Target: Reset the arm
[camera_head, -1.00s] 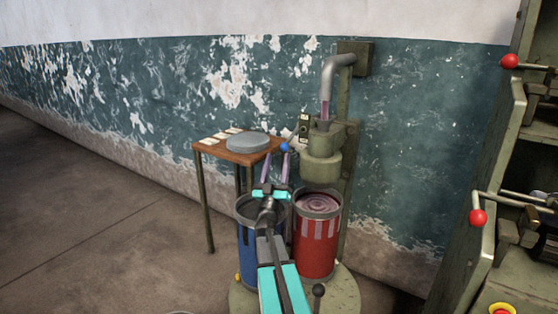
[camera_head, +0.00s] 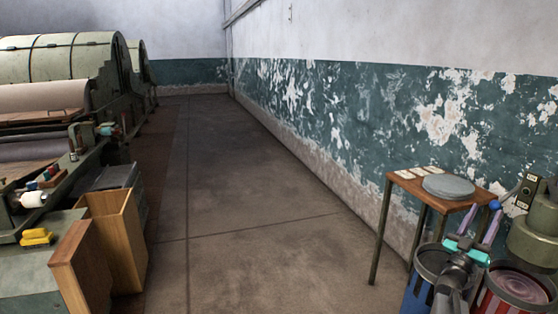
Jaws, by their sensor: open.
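My gripper (camera_head: 473,225) is at the lower right of the head view, with teal parts at its wrist and two long, pale purple fingers spread apart. It is open, and nothing shows between the fingers. It appears in front of a blue bucket (camera_head: 417,294) and beside a red striped bucket (camera_head: 515,293). The fingertips overlap the edge of a small wooden table (camera_head: 412,184) in the picture; I cannot tell the gap between them.
A grey round lid (camera_head: 448,187) and several pale cards lie on the small table. A green machine (camera_head: 535,240) stands at the right edge. At left are a large roller machine (camera_head: 60,65), a wooden bin (camera_head: 112,240) and a yellow object (camera_head: 37,237). The floor (camera_head: 225,200) between is clear.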

